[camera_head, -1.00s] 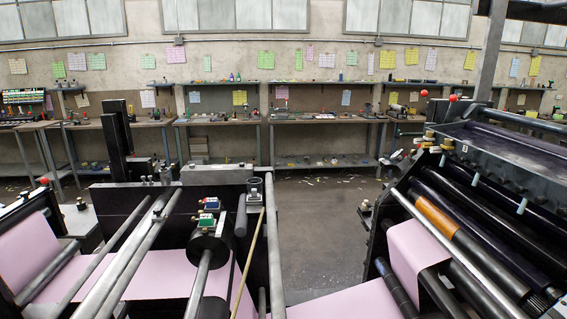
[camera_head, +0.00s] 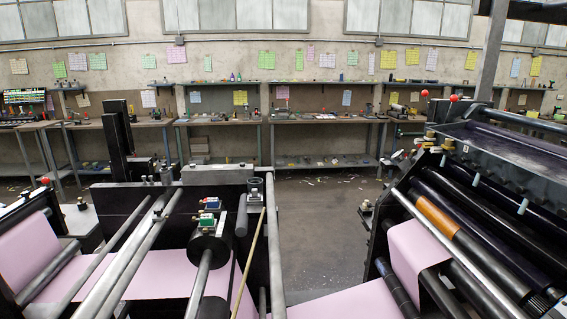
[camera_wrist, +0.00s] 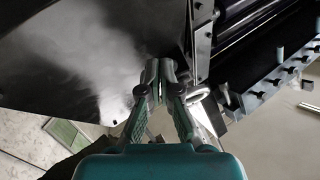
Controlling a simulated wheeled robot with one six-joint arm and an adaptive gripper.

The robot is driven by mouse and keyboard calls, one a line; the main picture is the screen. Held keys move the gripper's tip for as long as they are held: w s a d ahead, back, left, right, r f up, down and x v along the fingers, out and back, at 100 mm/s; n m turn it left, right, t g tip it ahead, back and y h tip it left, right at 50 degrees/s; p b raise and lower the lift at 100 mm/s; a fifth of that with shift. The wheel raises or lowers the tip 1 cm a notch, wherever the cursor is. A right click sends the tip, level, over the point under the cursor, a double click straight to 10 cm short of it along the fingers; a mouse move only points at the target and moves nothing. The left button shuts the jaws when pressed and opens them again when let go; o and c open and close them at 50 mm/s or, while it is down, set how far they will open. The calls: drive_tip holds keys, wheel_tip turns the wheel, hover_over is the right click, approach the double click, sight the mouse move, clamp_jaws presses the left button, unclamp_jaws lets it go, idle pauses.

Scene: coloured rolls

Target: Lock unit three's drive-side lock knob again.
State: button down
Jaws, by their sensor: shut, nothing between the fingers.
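My gripper (camera_wrist: 158,80) shows only in the wrist view; its two fingers are together with nothing between them. The fingertips are over the lower edge of a dark, shiny side plate (camera_wrist: 90,45), beside a metal bracket (camera_wrist: 200,45). I cannot tell whether they touch either. No lock knob can be made out clearly in the wrist view.
In the wrist view, a toothed metal rail (camera_wrist: 270,82) with teal pegs lies right of my gripper. In the head view, a roll stand (camera_head: 215,180) with pink web (camera_head: 158,284) is at left. Open floor (camera_head: 325,225) lies between the machines, with workbenches (camera_head: 320,118) behind.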

drive_tip(key=v, duration=0.6)
drive_tip(key=shift+r, duration=0.4)
drive_tip(key=shift+d, duration=0.1)
idle(0.3)
drive_tip(key=s+a+f+n+t+y, duration=0.4)
drive_tip(key=a+f, duration=0.3)
drive_tip(key=a, duration=0.4)
drive_tip(key=s+a+f+n+t+y, duration=0.1)
drive_tip(key=s+a+f+n+y, duration=0.35)
drive_tip(key=a, duration=0.75)
drive_tip(key=s+a+n+t+y, duration=0.1)
drive_tip(key=s+a+n, duration=0.3)
drive_tip(key=s, duration=0.5)
drive_tip(key=s+a+r+n+t+y, duration=0.1)
drive_tip(key=s+a+n+y, duration=0.2)
drive_tip(key=s+a+n, duration=0.2)
drive_tip(key=shift+s+a+r, duration=0.15)
drive_tip(key=shift+s+a, duration=1.65)
drive_tip(key=shift+s, duration=0.55)
